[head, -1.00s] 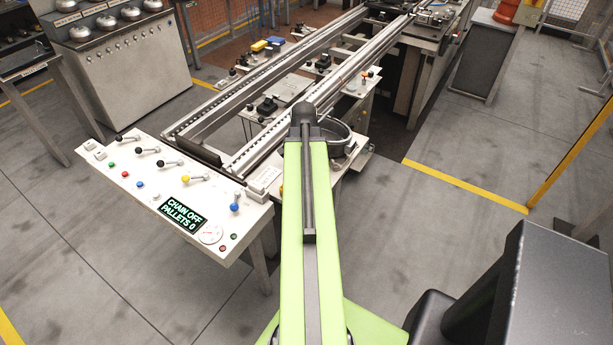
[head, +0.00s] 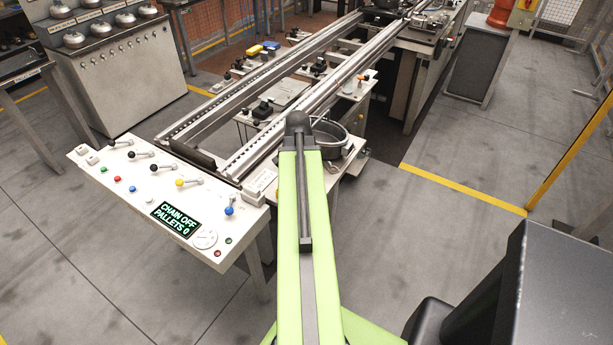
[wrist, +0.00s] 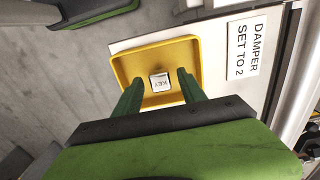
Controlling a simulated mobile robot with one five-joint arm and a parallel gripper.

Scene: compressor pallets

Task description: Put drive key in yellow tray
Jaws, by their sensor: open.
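In the wrist view, the yellow tray (wrist: 197,74) lies on a pale surface. A small silver block with lettering, which looks like the drive key (wrist: 160,82), lies inside the tray, near its middle. My gripper (wrist: 158,88) is open, with its two green fingers apart on either side of the block and reaching over the tray. Whether the fingers touch the block cannot be told. In the head view my light green arm hides the tray, the key and the gripper.
A label reading "DAMPER SET TO 2" (wrist: 250,45) lies right of the tray. In the head view, a control panel (head: 150,235) with levers and a "CHAIN OFF PALLETS 0" display stands left of my arm. Conveyor rails (head: 270,95) run behind. Open floor lies to the right.

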